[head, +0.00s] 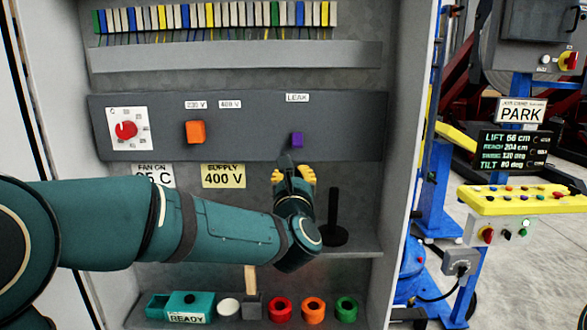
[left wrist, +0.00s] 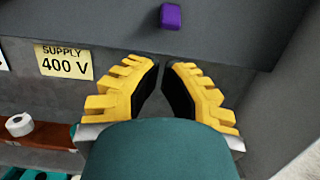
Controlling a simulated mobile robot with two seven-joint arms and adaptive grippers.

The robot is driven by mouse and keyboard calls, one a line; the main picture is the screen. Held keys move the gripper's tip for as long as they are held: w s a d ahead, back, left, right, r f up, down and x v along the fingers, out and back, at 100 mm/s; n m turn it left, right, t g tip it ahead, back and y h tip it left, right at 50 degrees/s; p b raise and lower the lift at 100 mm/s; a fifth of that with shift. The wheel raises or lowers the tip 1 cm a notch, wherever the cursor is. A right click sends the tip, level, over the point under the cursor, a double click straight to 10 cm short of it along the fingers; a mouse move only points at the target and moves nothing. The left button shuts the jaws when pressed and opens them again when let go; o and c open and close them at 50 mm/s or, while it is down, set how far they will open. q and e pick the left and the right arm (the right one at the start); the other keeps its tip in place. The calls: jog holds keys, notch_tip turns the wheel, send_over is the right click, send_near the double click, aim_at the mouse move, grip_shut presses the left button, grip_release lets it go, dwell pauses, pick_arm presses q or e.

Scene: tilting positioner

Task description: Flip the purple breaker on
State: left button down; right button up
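The purple breaker (head: 297,139) is a small block on the dark grey panel, under a LEAK label. It also shows at the top of the left wrist view (left wrist: 170,16). My left gripper (head: 286,160) is just below it and in front of the panel, with yellow-backed fingers and dark pads. In the left wrist view its fingertips (left wrist: 163,63) nearly meet, with nothing seen between them. They look apart from the purple breaker. My right gripper is not in view.
On the same panel are an orange switch (head: 195,132) and a red knob (head: 125,130). A black upright handle (head: 333,220) stands on the shelf right of my left gripper. Coloured rings (head: 312,310) and a teal box (head: 187,306) sit below. The cabinet's right wall (head: 405,150) is close.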

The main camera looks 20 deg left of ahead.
aim_at(294, 154)
pick_arm(q)
jog(key=p+x, duration=0.1)
jog(key=x, duration=0.7)
jog(key=shift+w+p, duration=0.2)
jog(key=shift+p, duration=0.15)
jog(key=shift+s+r+g+p, duration=0.15)
jog(key=shift+s+g+p, duration=0.05)
jog(key=shift+g+p, duration=0.25)
